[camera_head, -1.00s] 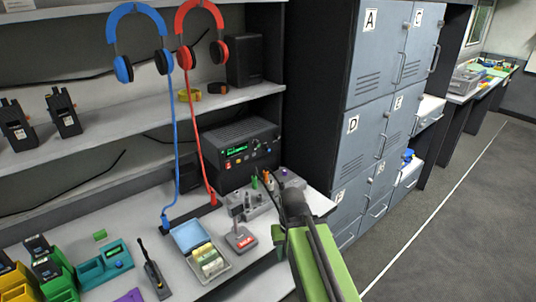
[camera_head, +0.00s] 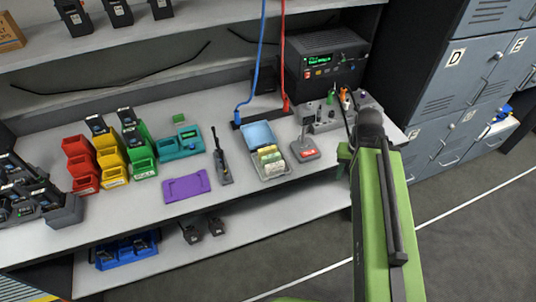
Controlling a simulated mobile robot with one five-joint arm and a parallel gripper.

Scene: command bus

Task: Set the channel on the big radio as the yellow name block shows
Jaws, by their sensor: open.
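The big radio (camera_head: 325,60) is a dark box with a lit green display and a red button, at the back right of the bench. Its display text and knob settings are too small to read. An open tin (camera_head: 257,133) with a blue lid interior stands in front of it and holds several pale, yellowish labelled blocks (camera_head: 268,155). I cannot tell which is the yellow name block or read its lettering. My green arm rises at the right, its dark top joint in front of the bench's right end. My gripper is not visible behind it.
A red-based stand (camera_head: 304,149) and a grey control box with coloured levers (camera_head: 342,111) sit near the radio.

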